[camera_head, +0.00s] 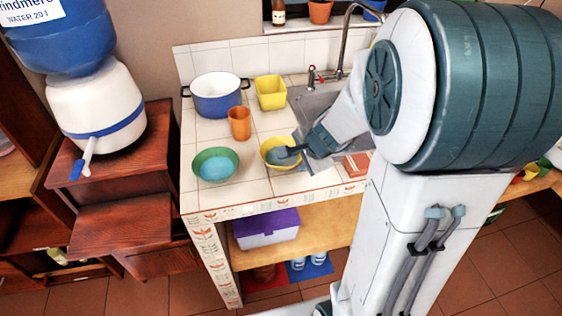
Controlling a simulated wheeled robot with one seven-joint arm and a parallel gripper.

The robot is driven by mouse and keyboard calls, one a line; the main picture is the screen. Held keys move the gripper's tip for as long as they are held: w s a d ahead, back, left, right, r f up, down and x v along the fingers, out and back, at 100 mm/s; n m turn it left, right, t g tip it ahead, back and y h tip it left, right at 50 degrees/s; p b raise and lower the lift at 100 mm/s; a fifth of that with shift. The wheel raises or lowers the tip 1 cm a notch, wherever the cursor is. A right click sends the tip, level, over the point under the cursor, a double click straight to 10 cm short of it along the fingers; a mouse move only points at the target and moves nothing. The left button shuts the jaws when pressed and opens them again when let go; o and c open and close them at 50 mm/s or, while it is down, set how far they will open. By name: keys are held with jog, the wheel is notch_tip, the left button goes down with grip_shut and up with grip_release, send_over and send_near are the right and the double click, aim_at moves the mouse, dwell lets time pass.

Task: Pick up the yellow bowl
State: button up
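The yellow bowl (268,158) sits on the white tiled counter, near its front edge, with a bluish inside. My gripper (286,153) reaches in from the right, and its fingers are at the bowl's right side, over or at the rim. The fingertips are small here and partly overlap the bowl, so I cannot tell whether they are open, shut or touching it. The bowl's right edge is partly hidden by my gripper.
A green bowl (215,165) stands left of the yellow bowl. An orange cup (239,123), a blue pot (217,95) and a yellow square container (271,92) stand behind. A sink (312,101) with a faucet (347,42) lies behind my gripper. A reddish block (356,164) lies right.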

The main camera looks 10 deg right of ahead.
aim_at(293, 166)
jog(key=b+x, duration=0.2)
jog(key=x, duration=0.5)
jog(key=shift+a+b, duration=0.15)
jog(key=shift+b, duration=0.25)
grip_shut()
